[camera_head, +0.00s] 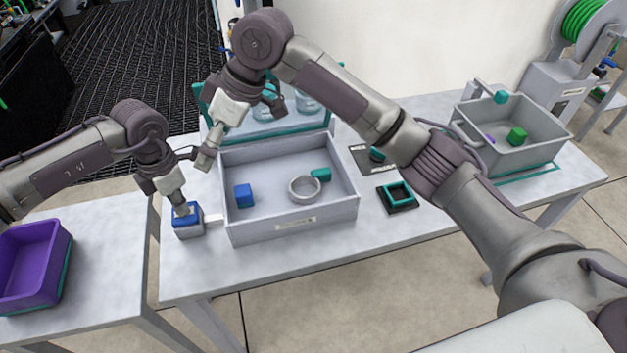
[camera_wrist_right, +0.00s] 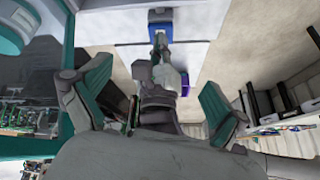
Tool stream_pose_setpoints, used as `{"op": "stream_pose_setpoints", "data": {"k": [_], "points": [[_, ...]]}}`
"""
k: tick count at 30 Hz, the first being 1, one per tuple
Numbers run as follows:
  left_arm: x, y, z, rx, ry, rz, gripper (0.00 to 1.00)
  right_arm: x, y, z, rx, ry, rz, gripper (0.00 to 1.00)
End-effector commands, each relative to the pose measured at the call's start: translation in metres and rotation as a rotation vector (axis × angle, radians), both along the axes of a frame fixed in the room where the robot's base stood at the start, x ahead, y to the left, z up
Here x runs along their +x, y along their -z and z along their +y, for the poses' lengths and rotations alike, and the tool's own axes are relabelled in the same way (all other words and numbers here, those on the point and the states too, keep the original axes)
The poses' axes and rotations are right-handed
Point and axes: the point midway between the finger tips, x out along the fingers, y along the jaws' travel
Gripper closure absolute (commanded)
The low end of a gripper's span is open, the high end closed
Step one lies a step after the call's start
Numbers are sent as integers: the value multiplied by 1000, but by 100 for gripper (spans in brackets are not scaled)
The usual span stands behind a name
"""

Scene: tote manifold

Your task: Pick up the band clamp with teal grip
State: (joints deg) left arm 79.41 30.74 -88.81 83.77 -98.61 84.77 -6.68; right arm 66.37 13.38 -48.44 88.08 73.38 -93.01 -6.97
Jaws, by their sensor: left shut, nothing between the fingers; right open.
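The band clamp is a light metal ring (camera_head: 304,188) with a teal grip (camera_head: 320,174) at its upper right. It lies in the right part of the grey tray (camera_head: 290,225), with no gripper at it. My left gripper (camera_head: 183,210) is shut, pointing down at a blue-topped block (camera_head: 187,224) left of the tray. I cannot tell whether it touches the block. My right gripper (camera_wrist_right: 157,80) is open, with its teal-padded fingers apart. In the right wrist view, my left arm and the blue-topped block (camera_wrist_right: 165,30) show beyond these fingers.
A blue cube (camera_head: 243,195) lies in the tray's left part. A teal square frame on a black base (camera_head: 397,196) stands right of the tray. A grey tote (camera_head: 520,155) with a green block stands farther right. A purple bin (camera_head: 35,262) stands on the left table.

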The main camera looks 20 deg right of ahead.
Motion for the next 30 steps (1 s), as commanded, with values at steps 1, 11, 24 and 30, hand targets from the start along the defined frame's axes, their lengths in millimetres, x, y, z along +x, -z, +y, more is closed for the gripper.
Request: {"op": "stream_pose_setpoints", "data": {"k": [1,11,24,30], "points": [[0,1,1,2,-1,2,100,6,14,-27,-120,8,2,1],[0,1,0,1,0,2,100,17,48,-151,-520,17,77,1],[-1,1,0,2,0,2,100,16,112,-156,-534,17,84,1],[-1,1,0,2,0,2,100,15,129,-156,-534,17,84,1]]}}
